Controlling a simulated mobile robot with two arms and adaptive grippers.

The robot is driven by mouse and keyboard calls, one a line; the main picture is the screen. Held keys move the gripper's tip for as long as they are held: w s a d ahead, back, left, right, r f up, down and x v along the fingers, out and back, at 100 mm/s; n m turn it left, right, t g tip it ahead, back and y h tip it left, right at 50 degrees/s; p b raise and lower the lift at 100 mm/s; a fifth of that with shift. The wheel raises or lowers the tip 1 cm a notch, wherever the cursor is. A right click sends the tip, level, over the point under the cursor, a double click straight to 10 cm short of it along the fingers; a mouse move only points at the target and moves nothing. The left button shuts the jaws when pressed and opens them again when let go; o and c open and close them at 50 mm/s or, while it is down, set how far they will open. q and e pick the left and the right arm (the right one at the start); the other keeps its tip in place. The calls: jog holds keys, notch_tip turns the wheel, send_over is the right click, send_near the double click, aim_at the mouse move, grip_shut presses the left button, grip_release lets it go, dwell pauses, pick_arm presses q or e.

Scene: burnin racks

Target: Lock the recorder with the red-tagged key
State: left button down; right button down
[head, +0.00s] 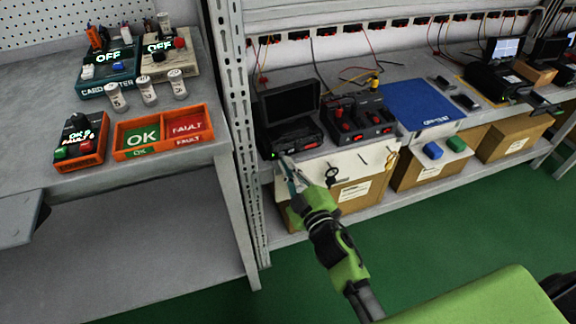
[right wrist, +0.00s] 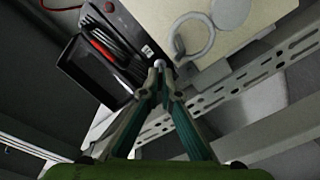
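The recorder (head: 290,121) is a black box with its lid raised, at the left end of the rack shelf in the head view. It also shows in the right wrist view (right wrist: 98,72). A small green light (head: 274,155) is at its front left. My right gripper (head: 285,160) is close to that front corner. In the right wrist view its fingertips (right wrist: 160,69) come together at a small pale round piece. I cannot tell whether they hold it. No red tag can be made out. A dark ringed key-like item (head: 332,174) hangs on the pale panel (head: 349,163). My left gripper is out of view.
A metal rack post (head: 242,130) stands left of the recorder. A black unit with red switches (head: 359,118) and a blue mat (head: 418,103) are to the right. Cardboard boxes (head: 425,171) sit below. An orange OK/FAULT tray (head: 143,154) is on the left bench.

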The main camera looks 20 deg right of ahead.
jog(key=c, duration=2.6)
grip_release()
jog(key=s+d, duration=0.1)
jog(key=s, duration=1.1)
